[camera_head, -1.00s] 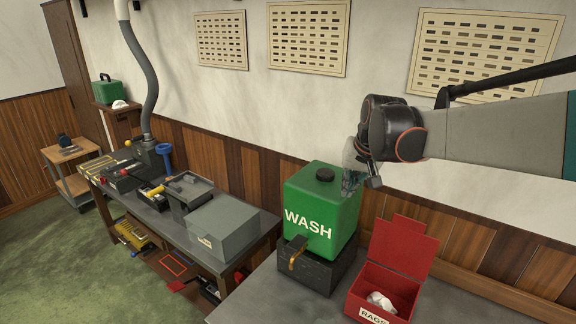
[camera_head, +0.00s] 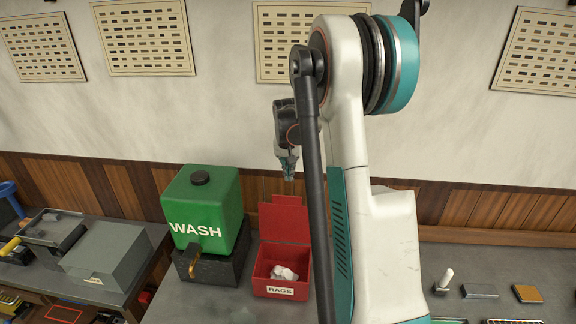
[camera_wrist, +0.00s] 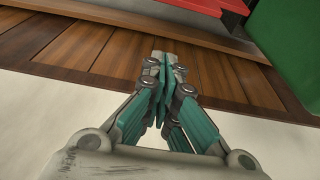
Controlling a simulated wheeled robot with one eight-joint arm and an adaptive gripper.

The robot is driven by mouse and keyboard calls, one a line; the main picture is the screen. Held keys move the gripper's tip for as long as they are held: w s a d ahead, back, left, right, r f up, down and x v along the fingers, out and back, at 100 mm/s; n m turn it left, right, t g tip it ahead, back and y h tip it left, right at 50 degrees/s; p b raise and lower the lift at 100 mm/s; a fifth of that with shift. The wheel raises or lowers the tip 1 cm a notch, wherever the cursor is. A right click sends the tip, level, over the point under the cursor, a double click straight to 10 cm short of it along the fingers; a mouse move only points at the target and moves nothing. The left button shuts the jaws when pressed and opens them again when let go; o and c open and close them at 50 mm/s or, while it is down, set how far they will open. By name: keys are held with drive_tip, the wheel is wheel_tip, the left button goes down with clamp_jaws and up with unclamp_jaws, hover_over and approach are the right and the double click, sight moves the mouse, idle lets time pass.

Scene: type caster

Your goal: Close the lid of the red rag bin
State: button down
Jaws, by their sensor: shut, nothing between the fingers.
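The red rag bin (camera_head: 280,291) stands on the grey bench with "RAGS" on its front and white rags (camera_head: 284,273) inside. Its red lid (camera_head: 284,221) is up, leaning at the back, so the bin is open. My gripper (camera_head: 289,175) hangs above the raised lid, close to the wall, pointing down. In the wrist view my gripper (camera_wrist: 163,62) has its fingers together and empty. The lid's red edge (camera_wrist: 180,6) shows at the top of that view, apart from the fingers. My arm hides some of the bench right of the bin.
A green WASH tank (camera_head: 203,215) on a black base stands just left of the bin. A grey box (camera_head: 104,256) sits on the lower bench at left. Small items, including an orange-brown block (camera_head: 527,294), lie on the bench at right. The wall with wood panelling is close behind.

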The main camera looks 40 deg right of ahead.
drive_tip(key=f, duration=0.1)
drive_tip(key=s+a+f, duration=0.2)
drive_tip(key=f, duration=0.1)
drive_tip(key=shift+a+p, duration=0.15)
drive_tip(key=shift+p, duration=0.25)
idle(0.4)
